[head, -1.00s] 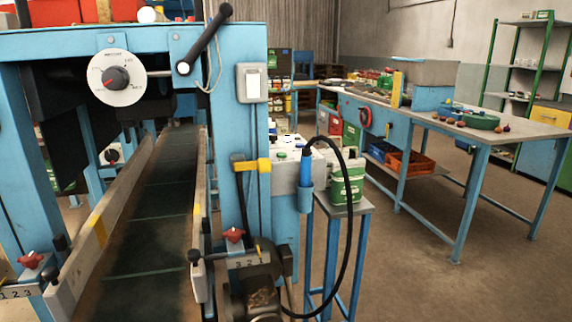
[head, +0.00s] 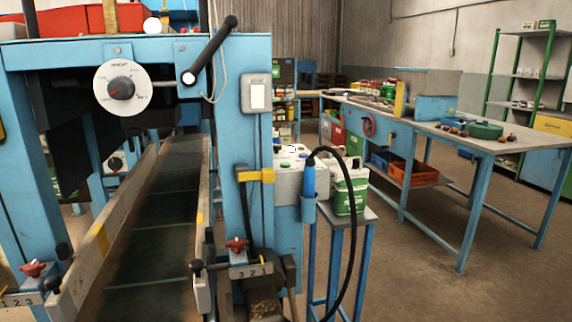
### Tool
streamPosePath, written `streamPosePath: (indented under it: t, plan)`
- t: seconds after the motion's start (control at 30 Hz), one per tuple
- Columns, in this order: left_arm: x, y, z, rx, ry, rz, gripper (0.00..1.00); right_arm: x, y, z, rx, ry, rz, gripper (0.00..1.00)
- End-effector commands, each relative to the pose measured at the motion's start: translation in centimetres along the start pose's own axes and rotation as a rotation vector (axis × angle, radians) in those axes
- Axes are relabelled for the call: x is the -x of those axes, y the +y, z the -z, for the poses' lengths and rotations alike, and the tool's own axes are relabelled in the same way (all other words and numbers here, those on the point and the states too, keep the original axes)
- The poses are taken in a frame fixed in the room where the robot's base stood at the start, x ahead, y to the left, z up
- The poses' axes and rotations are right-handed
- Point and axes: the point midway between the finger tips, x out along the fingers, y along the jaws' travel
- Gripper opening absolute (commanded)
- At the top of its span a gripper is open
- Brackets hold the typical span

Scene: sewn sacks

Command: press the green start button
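A grey control box (head: 288,184) is mounted on the right side of the blue machine frame (head: 232,130). Small buttons sit on its pale sloping top; one small dark green spot (head: 285,167) there looks like a green button, but it is too small to be sure. Any label is unreadable. The blue handle with its black hose (head: 309,180) stands in front of the box's right edge and hides part of it. Neither of my grippers shows in the head view.
A conveyor belt (head: 152,235) between wooden side rails runs through the machine. A small stand (head: 357,218) carries a green and white canister (head: 348,190) beside the box. A long workbench (head: 505,146) is at the right. The floor (head: 415,285) before it is clear.

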Motion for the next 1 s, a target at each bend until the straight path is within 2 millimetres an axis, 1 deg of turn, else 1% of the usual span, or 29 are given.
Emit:
streamPosePath:
  t: [0.03, 0.07, 0.5, 1.0]
  plan:
    - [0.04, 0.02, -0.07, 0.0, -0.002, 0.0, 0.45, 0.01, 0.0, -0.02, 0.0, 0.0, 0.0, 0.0]
    - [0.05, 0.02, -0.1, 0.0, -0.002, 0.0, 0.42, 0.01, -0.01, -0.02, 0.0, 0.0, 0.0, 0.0]
    - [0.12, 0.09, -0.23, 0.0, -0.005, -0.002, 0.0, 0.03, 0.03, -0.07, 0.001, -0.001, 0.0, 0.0]
    - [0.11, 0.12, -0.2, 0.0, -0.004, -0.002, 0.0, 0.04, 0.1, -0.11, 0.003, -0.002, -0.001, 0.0]
